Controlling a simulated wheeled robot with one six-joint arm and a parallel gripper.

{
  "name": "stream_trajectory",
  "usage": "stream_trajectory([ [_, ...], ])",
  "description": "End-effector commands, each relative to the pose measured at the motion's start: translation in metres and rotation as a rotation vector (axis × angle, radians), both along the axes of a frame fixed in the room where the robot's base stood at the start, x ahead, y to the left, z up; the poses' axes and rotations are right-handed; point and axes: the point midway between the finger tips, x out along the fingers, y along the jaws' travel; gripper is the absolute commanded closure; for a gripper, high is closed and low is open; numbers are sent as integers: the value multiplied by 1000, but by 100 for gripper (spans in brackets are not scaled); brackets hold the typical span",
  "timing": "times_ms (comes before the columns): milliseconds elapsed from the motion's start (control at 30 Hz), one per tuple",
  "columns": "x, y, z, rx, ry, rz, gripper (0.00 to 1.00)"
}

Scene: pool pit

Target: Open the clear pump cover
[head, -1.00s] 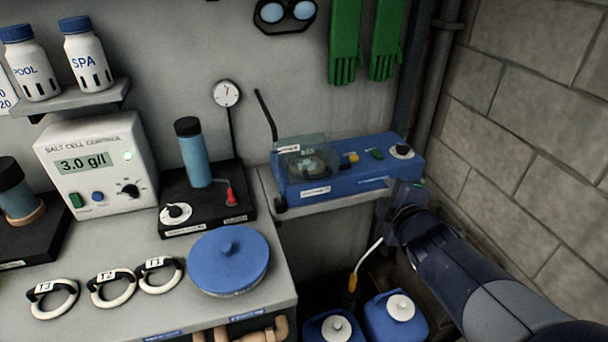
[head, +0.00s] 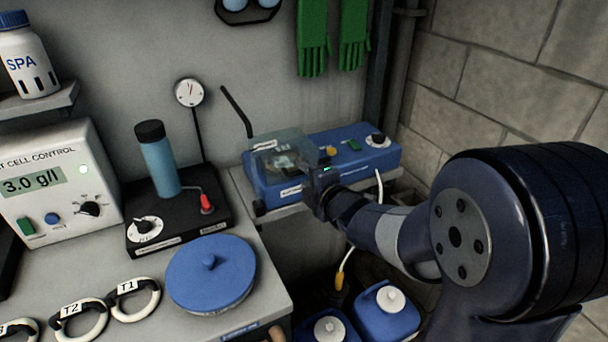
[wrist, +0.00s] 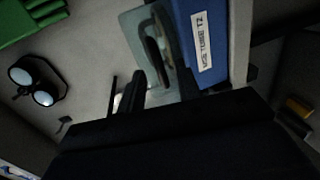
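The clear pump cover (head: 278,140) is a see-through box on the left part of the blue pump unit (head: 357,157). It appears closed over the pump parts inside. My gripper (head: 316,178) is at the front right of the cover, close to the unit's front face; I cannot tell if it touches. In the wrist view the cover (wrist: 131,28) lies beyond my gripper (wrist: 161,88), beside the blue unit (wrist: 216,15). The two dark fingers stand apart with nothing clearly between them. The gripper hides part of the unit's front.
A dark slanted rod (head: 236,111) stands behind the cover's left side. A black base with a blue cylinder (head: 160,167) is to the left. A blue round lid (head: 211,272) is on the bench. Blue jugs (head: 386,309) are below. A block wall (head: 480,90) bounds the right.

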Motion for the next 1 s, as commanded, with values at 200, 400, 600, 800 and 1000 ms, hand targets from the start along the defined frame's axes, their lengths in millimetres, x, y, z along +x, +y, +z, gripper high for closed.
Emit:
stream_trajectory([
  [200,17,7,-4,0,0,1,67],
  [400,20,8,-5,1,0,-1,67],
  [600,20,8,-4,1,-1,-1,71],
  [800,20,8,-4,1,-1,-1,87],
  [1000,19,8,-4,1,0,-1,100],
])
